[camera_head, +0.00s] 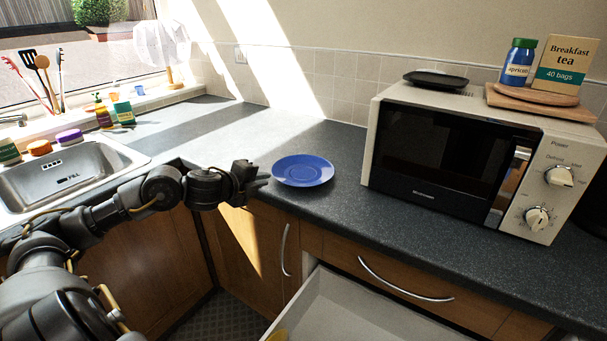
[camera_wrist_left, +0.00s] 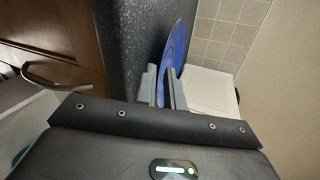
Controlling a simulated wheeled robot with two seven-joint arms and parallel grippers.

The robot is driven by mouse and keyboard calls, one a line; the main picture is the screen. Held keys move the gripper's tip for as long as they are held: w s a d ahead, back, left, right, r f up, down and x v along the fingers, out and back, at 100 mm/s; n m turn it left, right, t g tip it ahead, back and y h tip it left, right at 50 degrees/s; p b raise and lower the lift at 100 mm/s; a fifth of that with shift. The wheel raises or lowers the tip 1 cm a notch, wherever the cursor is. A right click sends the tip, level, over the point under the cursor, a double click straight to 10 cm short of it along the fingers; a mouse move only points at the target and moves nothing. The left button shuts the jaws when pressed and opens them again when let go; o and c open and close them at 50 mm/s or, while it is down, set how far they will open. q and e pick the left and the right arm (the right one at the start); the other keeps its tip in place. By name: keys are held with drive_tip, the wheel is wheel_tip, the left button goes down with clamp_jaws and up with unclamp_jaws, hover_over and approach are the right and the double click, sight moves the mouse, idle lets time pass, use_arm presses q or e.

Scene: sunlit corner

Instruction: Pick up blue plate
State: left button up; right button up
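The blue plate (camera_head: 303,170) lies flat on the dark worktop, left of the microwave. My left gripper (camera_head: 264,178) is at the plate's left rim, low over the front part of the worktop. In the left wrist view the two grey fingers (camera_wrist_left: 163,87) stand apart, and the blue plate (camera_wrist_left: 178,42) shows beyond and between them. Its near rim seems to reach between the fingers; I cannot tell if they touch it. My right gripper is in neither view.
A white microwave (camera_head: 480,160) stands right of the plate. A sink (camera_head: 70,172) is at the left, with bottles and utensils behind it. An open drawer (camera_head: 350,312) juts out below the worktop. The worktop behind the plate is clear.

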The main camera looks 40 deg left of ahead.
sight(275, 177)
use_arm(q)
drive_tip(key=shift+w+d, duration=0.1)
drive_tip(key=shift+w, duration=0.4)
drive_tip(key=x, duration=0.3)
drive_tip(key=shift+w+d+f+p, duration=0.1)
drive_tip(key=shift+w+f+p, duration=0.1)
drive_tip(key=shift+p, duration=0.15)
drive_tip(key=shift+w+f, duration=0.1)
drive_tip(key=shift+w, duration=0.2)
clamp_jaws()
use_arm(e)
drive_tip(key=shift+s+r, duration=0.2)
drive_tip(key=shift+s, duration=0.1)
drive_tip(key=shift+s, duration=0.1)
